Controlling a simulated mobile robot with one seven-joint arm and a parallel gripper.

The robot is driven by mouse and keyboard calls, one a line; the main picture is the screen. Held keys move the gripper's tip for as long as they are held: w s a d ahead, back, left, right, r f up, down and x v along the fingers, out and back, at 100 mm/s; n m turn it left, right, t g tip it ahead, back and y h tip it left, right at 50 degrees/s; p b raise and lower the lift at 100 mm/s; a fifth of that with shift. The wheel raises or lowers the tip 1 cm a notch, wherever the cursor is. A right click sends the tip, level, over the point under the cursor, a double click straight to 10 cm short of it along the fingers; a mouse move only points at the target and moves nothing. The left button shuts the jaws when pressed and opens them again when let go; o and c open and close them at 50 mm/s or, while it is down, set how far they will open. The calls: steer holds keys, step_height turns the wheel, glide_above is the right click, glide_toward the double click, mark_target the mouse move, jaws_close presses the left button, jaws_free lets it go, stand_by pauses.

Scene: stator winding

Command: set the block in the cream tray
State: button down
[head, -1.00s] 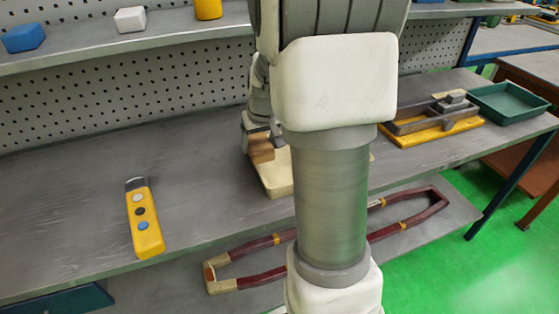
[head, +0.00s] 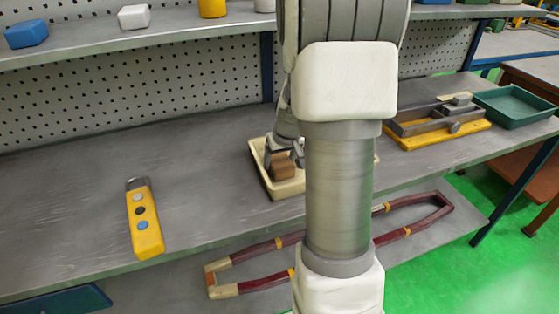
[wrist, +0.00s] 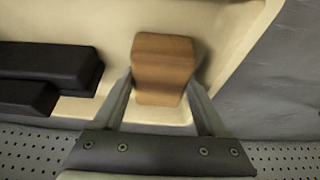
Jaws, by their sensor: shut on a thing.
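The cream tray (head: 287,190) sits on the grey bench, its right part hidden behind my arm. My gripper (head: 285,156) is shut on the brown wooden block (head: 284,167) and holds it inside the tray's outline, toward its left end. In the wrist view, my gripper (wrist: 162,98) has one finger on each side of the block (wrist: 163,65), with the cream tray floor (wrist: 220,35) around it. I cannot tell whether the block touches the floor.
Dark bar-shaped pieces (wrist: 45,75) show over the tray at the wrist view's left. A yellow remote (head: 146,222) lies to the left on the bench. A yellow-based fixture (head: 440,136) and green tray (head: 515,107) stand to the right. Bench between remote and cream tray is clear.

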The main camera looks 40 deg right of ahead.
steer(key=shift+f, duration=0.2)
steer(key=shift+c, duration=1)
jaws_free()
steer(key=shift+r, duration=0.1)
steer(key=shift+r, duration=0.1)
steer(key=shift+r, duration=0.25)
steer(key=p+v, duration=0.2)
steer(key=v, duration=0.9)
steer(key=shift+r, duration=0.3)
steer(key=shift+s, duration=0.15)
